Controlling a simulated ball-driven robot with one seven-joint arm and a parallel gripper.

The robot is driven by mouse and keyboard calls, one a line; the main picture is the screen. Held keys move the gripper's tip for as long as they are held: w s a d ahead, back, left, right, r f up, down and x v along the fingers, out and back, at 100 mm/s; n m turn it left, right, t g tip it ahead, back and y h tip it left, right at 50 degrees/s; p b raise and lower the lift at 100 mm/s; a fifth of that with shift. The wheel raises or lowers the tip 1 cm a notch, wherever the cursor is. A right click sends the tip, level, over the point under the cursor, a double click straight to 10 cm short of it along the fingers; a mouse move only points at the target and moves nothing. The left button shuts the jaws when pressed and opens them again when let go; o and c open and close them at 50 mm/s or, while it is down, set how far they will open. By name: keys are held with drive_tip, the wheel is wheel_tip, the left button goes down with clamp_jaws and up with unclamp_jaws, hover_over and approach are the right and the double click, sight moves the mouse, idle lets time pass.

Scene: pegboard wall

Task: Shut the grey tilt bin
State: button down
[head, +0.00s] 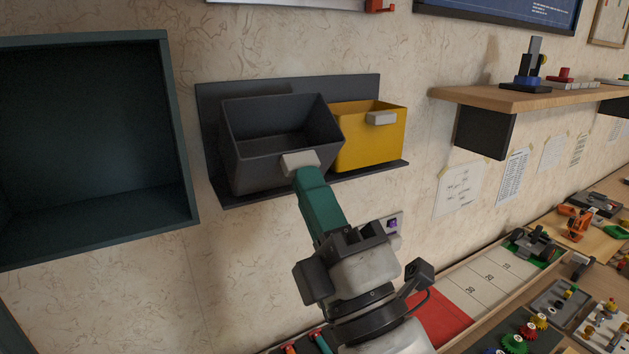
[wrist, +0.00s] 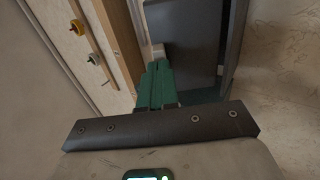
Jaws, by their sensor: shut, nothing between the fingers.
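The grey tilt bin (head: 255,165) hangs on a dark wall rack, left of the yellow bin (head: 375,148). It leans out from the rack and I see into its open top, which looks empty. Its pale handle (head: 300,161) is on the upper front. My gripper (head: 308,173) has green fingers, closed together with nothing between them. The fingertips are right at the handle; whether they touch it I cannot tell. In the wrist view, the shut fingers (wrist: 158,68) point at the handle, beside the bin's dark front (wrist: 190,45).
A dark open cabinet (head: 182,130) is on the wall at left. A wooden shelf (head: 520,98) juts out at upper right. A workbench with trays and parts, including a red panel (head: 440,318), lies below right. The wall under the rack is bare at left.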

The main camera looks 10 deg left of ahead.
sight(298, 152)
drive_tip(key=r+g+p, duration=0.1)
drive_tip(key=p, duration=0.1)
drive_tip(key=r+h+p, duration=0.1)
drive_tip(key=p, duration=0.1)
drive_tip(key=w+r+g+p, duration=0.1)
drive_tip(key=p, duration=0.1)
drive_tip(key=shift+a+r+g+h+p, duration=0.2)
drive_tip(key=shift+a+g+h+p, duration=0.1)
drive_tip(key=shift+w+a+r+p, duration=0.15)
drive_tip(key=shift+w+a+p, duration=0.1)
drive_tip(key=shift+w+p, duration=0.1)
drive_tip(key=shift+w+a+r, duration=0.5)
drive_tip(key=shift+w+r, duration=0.1)
drive_tip(key=shift+w, duration=0.05)
drive_tip(key=shift+r, duration=0.1)
drive_tip(key=shift+r, duration=0.1)
